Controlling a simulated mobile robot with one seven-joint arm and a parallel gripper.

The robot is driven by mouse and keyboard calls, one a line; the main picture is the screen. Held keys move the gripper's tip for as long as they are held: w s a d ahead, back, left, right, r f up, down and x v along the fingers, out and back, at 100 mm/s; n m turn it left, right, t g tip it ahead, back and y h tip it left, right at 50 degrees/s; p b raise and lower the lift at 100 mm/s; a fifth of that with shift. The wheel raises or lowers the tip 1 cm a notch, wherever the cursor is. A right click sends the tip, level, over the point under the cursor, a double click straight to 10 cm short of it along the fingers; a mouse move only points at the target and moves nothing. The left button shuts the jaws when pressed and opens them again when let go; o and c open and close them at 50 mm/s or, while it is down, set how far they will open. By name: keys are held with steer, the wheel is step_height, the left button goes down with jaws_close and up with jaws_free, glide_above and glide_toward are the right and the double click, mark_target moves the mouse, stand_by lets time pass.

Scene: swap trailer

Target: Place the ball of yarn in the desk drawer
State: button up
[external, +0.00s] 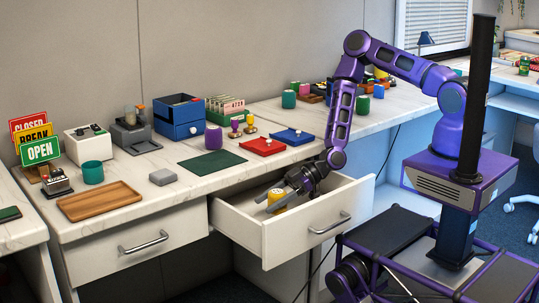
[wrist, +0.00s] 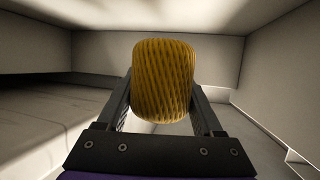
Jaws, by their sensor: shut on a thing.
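The ball of yarn (wrist: 162,75) is mustard yellow with slanting ribs. It fills the middle of the wrist view between both fingers. In the external view the yarn (external: 277,198) shows as a yellow shape at the gripper. My gripper (external: 274,197) is shut on the yarn, inside the outline of the open desk drawer (external: 238,228). The white drawer is pulled well out and has a grey bar handle. In the wrist view, the drawer's pale walls (wrist: 277,75) surround the yarn. I cannot tell whether the yarn touches the drawer floor.
The desktop (external: 225,180) above holds a green mat (external: 212,162), a red tray (external: 262,147), a blue tray (external: 292,137) and a wooden tray (external: 99,201). A second drawer (external: 135,245) at the left is shut. The visible drawer interior looks otherwise empty.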

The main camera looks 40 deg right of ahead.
steer(key=shift+f+b, duration=0.35)
steer(key=shift+f, duration=1.65)
steer(key=o, duration=1.3)
steer(key=shift+f, duration=0.15)
steer(key=shift+o, duration=0.2)
steer(key=shift+r, duration=0.2)
steer(key=p+v, duration=0.1)
steer(key=v, duration=0.6)
steer(key=shift+d, duration=0.25)
steer(key=shift+r, duration=0.15)
